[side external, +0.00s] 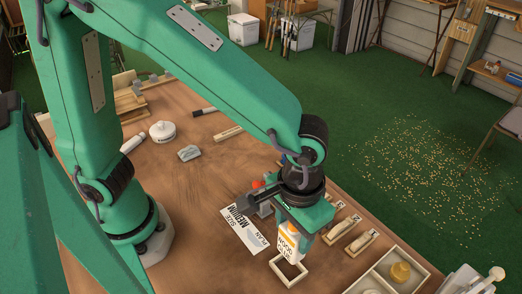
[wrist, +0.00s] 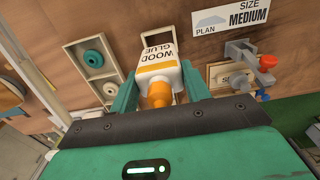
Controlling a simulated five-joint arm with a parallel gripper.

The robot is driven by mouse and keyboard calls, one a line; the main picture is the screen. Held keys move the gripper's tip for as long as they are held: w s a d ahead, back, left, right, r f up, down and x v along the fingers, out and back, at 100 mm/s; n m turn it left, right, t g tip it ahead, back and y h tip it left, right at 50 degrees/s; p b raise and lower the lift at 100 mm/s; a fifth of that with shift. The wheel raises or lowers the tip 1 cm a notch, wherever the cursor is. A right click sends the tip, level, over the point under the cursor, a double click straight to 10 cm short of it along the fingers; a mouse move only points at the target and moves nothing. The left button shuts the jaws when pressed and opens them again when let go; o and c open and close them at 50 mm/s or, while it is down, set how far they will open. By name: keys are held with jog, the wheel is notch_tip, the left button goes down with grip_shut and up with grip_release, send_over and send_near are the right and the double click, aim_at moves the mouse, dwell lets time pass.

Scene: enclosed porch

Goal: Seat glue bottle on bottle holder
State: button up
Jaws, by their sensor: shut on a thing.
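The glue bottle (side external: 289,245) is white with an orange and white label. In the wrist view the bottle (wrist: 157,58) reads WOOD GLUE and has an orange cap pointing toward my palm. My gripper (side external: 303,217) is shut on it, with a green finger on each side in the wrist view (wrist: 160,86). The bottle is nearly upright. The bottle holder (side external: 291,281), a pale square frame on the table, lies just below the bottle; its edge (wrist: 147,23) shows beyond the bottle base in the wrist view. I cannot tell whether the base is inside the frame or above it.
A paper plan marked MEDIUM (side external: 241,231) lies left of the holder, with a red-handled clamp (side external: 258,186) near my gripper. Labelled wooden blocks (side external: 362,242) and a divided tray (side external: 360,286) stand to the right. The table's left middle is mostly bare.

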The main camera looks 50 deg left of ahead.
jog(key=shift+f, duration=2.4)
jog(key=shift+f, duration=1.3)
dwell(1.5)
jog(key=o, duration=1.7)
jog(key=shift+o, duration=0.2)
jog(key=shift+r, duration=0.15)
jog(key=shift+r, duration=3.35)
